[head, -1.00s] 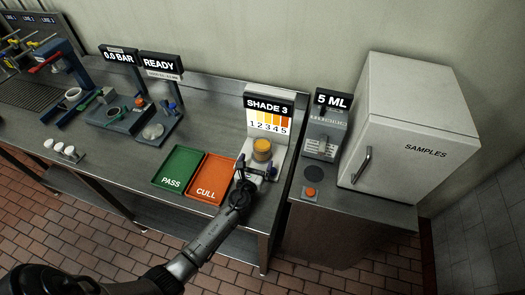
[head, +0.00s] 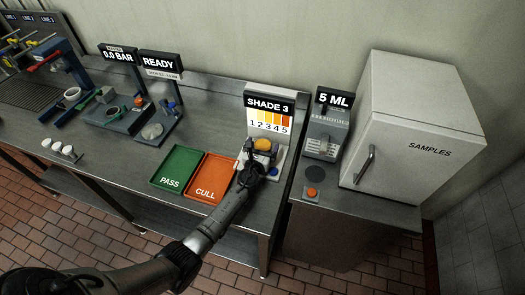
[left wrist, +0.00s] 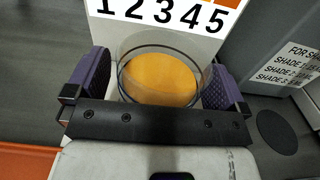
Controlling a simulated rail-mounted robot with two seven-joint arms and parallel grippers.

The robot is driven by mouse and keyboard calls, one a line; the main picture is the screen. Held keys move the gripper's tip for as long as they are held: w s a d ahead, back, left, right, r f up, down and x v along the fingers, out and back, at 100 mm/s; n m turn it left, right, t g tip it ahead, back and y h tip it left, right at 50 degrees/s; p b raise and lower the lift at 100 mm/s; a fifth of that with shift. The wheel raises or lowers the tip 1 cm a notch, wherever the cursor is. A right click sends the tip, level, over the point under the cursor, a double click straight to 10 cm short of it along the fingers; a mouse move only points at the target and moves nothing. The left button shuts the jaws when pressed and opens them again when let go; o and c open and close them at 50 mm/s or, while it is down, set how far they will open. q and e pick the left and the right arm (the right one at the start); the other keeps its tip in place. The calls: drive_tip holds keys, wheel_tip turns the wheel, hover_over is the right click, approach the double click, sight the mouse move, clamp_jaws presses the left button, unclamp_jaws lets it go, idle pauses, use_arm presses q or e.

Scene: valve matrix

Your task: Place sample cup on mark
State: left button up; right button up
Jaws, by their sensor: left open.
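The sample cup (head: 262,145), a clear round cup with amber-orange content, stands upright on the white shade stand below the "SHADE 3" colour card. My left gripper (head: 258,158) is at the cup, reaching in from the front. In the left wrist view the cup (left wrist: 160,82) sits between two purple finger pads, with a gap on each side, so the gripper is open around it. A dark round mark (head: 315,173) lies on the right counter in front of the "5 ML" unit; it also shows in the left wrist view (left wrist: 277,132). My right gripper is not in view.
The green PASS tray (head: 178,168) and orange CULL tray (head: 212,180) lie left of the stand. The "5 ML" unit (head: 326,135), an orange button (head: 312,192) and the SAMPLES fridge (head: 415,125) stand on the right counter. A gap separates the counters.

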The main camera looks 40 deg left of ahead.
use_arm(q)
drive_tip(key=shift+c, duration=0.3)
drive_tip(key=c, duration=1)
drive_tip(key=shift+r, duration=0.15)
drive_tip(key=shift+c, duration=0.8)
